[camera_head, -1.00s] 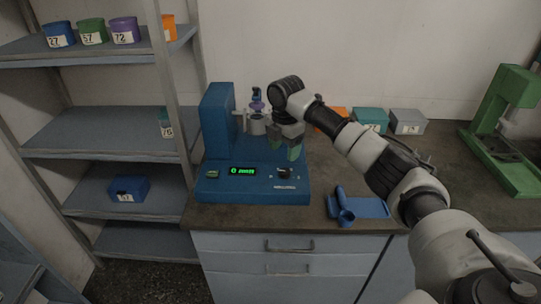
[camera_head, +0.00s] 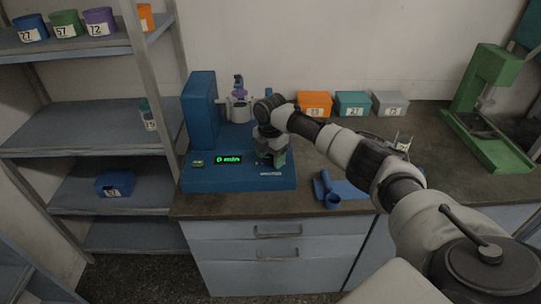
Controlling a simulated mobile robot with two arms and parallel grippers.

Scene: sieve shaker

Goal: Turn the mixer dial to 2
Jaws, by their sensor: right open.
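The blue mixer (camera_head: 200,108) stands on the dark counter against the wall. Its green display (camera_head: 228,159) reads "0 min". The dial on the right of its front panel is mostly hidden behind my right gripper (camera_head: 272,161). That gripper comes in from the right, points down and is open at the dial's place. I cannot tell whether its fingers touch the dial. My left gripper is out of view.
A blue holder (camera_head: 340,188) lies on the counter right of the mixer. Orange (camera_head: 314,103), teal (camera_head: 352,103) and grey (camera_head: 390,103) boxes stand along the wall. A green press (camera_head: 490,110) stands at the far right. Shelves with bins (camera_head: 85,125) are on the left.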

